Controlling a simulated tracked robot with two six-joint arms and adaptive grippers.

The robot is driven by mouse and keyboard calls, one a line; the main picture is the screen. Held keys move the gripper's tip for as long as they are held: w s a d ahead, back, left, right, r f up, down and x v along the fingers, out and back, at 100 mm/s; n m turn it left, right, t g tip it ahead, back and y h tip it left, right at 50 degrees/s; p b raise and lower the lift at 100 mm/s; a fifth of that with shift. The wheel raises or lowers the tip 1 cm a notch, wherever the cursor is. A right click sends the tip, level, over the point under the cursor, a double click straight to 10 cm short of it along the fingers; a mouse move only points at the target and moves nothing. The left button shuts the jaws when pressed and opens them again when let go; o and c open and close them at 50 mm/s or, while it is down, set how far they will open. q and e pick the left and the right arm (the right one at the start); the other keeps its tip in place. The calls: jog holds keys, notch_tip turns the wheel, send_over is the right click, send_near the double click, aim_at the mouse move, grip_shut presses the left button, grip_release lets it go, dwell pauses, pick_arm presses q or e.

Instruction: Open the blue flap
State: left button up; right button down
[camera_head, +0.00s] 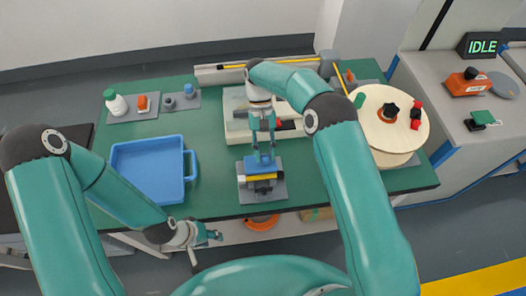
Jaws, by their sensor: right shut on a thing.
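The blue flap (249,163) is on a small grey device with a yellow bar (262,177), near the front edge of the green table. My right gripper (265,158) reaches down from above and is shut on the blue flap. The fingers hide part of the flap, and its exact tilt is hard to tell. My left gripper (214,236) is low in front of the table edge, apart from the flap. It looks empty, but its jaw opening is too small to judge.
A blue tray (150,143) stands on the left of the green table (214,200). A large cable spool (385,145) stands on the right. A pale machine (236,130) lies behind the flap. A white bottle with a green cap (117,105) is at the back left.

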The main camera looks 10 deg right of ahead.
jog(key=shift+w, duration=0.15)
jog(key=c, duration=0.9)
grip_release()
jog(key=shift+r, duration=0.1)
notch_tip(320, 180, up, 10)
jog(key=shift+f, duration=0.1)
jog(key=shift+f, duration=0.1)
